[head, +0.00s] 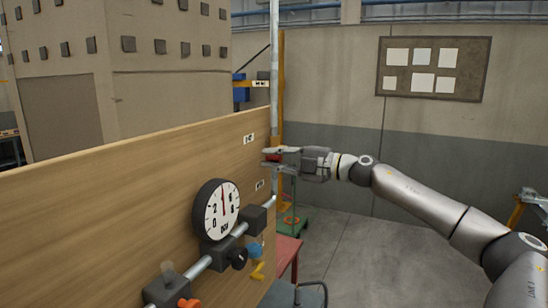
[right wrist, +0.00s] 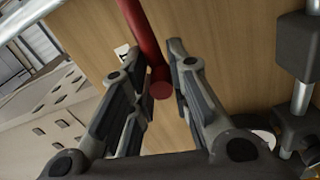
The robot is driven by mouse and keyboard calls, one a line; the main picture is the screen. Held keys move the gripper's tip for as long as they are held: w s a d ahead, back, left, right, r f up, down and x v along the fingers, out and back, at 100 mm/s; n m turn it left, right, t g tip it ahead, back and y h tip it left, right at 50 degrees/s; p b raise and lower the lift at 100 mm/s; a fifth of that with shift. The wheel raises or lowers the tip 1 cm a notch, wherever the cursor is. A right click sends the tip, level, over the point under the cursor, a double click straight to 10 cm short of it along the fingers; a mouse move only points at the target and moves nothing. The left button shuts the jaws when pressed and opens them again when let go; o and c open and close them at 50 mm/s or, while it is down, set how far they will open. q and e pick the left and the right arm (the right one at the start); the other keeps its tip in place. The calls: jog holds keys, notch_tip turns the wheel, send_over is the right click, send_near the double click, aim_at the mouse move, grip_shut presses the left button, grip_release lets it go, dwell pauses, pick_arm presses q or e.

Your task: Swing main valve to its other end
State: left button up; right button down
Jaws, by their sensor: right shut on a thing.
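A red lever (right wrist: 146,38), which looks like the main valve's handle, sits between the fingers of my right gripper (right wrist: 158,62) in the right wrist view. In the head view my right gripper (head: 274,157) is at the right end of the wooden panel, shut on the red lever. Only a little red of the lever (head: 271,156) shows there; the gripper hides the rest. The valve body behind it cannot be made out. My left gripper is not in view.
The wooden panel (head: 120,185) carries a round gauge (head: 217,210) above a grey pipe (head: 200,265). Smaller orange (head: 188,302), blue (head: 255,251) and yellow (head: 257,271) handles sit low on it. A red table (head: 287,255) stands behind. Floor at right is clear.

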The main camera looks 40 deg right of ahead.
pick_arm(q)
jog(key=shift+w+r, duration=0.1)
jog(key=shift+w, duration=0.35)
pick_arm(e)
jog(key=shift+a+f, duration=0.1)
jog(key=shift+f, duration=0.25)
jog(key=c, duration=1.4)
grip_release()
jog(key=shift+r, duration=0.1)
jog(key=shift+d+r, duration=0.1)
jog(key=shift+d, duration=0.1)
